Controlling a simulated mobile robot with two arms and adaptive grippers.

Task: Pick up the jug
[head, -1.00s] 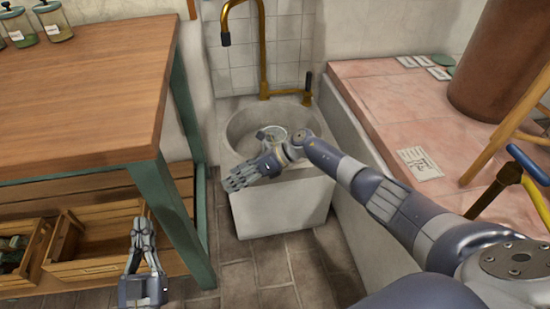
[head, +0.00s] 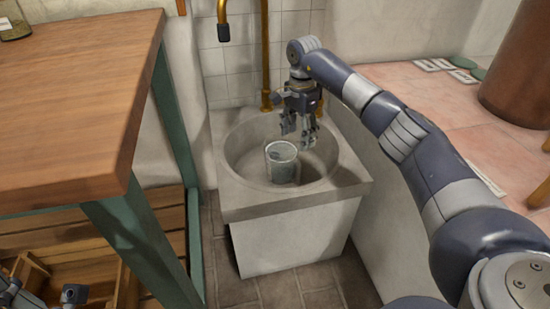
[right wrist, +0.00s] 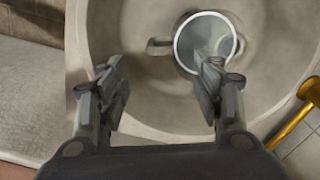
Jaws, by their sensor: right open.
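The jug (head: 282,163) is a clear, greyish glass vessel standing upright in the round stone sink basin (head: 240,150). In the right wrist view the jug (right wrist: 206,42) shows from above, with a round pale rim and a handle pointing left. My right gripper (head: 299,133) is open and empty above the basin, pointing down, behind and a little right of the jug. In the right wrist view its fingers (right wrist: 160,75) are apart, the right fingertip overlapping the jug's near rim. I cannot tell the exact height gap. My left gripper (head: 38,300) shows only partly at the bottom left corner.
A brass tap (head: 265,60) rises behind the basin, its spout hanging to the left. A wooden table (head: 75,100) with green legs stands at left, with wooden crates (head: 90,265) below. A pink tiled ledge (head: 440,125) runs along the right.

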